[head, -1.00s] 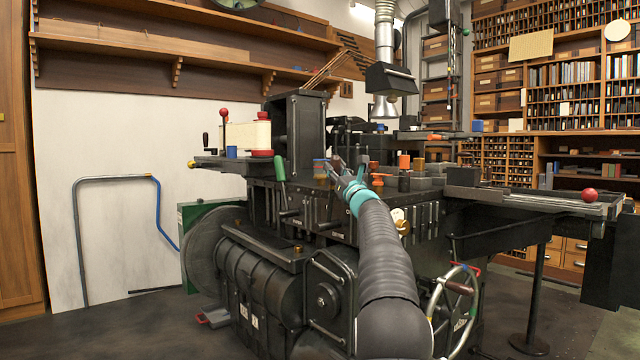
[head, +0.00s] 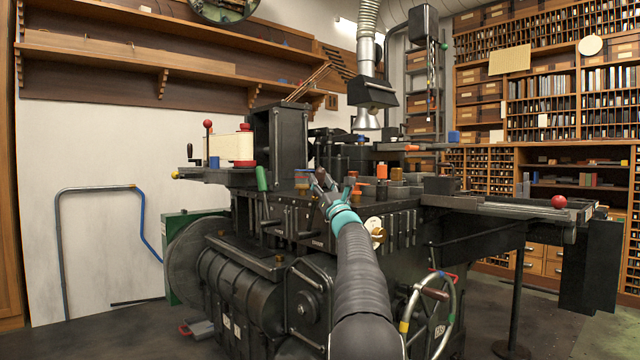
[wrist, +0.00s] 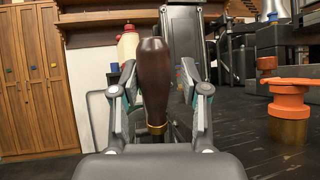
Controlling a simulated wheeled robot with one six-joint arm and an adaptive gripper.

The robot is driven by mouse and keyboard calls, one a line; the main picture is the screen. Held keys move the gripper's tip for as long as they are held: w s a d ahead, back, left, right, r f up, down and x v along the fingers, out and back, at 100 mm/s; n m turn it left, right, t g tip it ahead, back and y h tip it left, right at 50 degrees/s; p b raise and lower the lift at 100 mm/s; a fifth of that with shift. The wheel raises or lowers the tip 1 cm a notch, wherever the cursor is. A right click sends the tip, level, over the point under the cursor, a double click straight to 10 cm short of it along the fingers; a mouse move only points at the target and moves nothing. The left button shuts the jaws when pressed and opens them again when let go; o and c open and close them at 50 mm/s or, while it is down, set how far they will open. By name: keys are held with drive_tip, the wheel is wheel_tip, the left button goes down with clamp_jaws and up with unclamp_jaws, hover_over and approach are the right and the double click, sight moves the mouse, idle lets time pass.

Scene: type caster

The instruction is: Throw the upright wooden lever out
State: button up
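The upright wooden lever (wrist: 154,78) shows in the wrist view as a dark brown, rounded handle with a brass collar at its lower end. It stands between the two fingers of my gripper (wrist: 160,80), with a gap visible on the right side and a narrow one on the left. My gripper is open around it, and I see no firm contact. In the head view my gripper (head: 322,184) is over the top of the black caster machine (head: 290,215).
A green-handled lever (head: 262,178) stands left of my gripper. Orange and brass knobs (head: 382,172) stand close to its right; an orange-topped brass one (wrist: 290,105) shows in the wrist view. A spoked handwheel (head: 432,312) is at the machine's lower right.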

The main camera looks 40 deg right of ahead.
drive_tip(key=shift+w+a, duration=0.15)
drive_tip(key=shift+a, duration=0.05)
drive_tip(key=shift+v, duration=6.05)
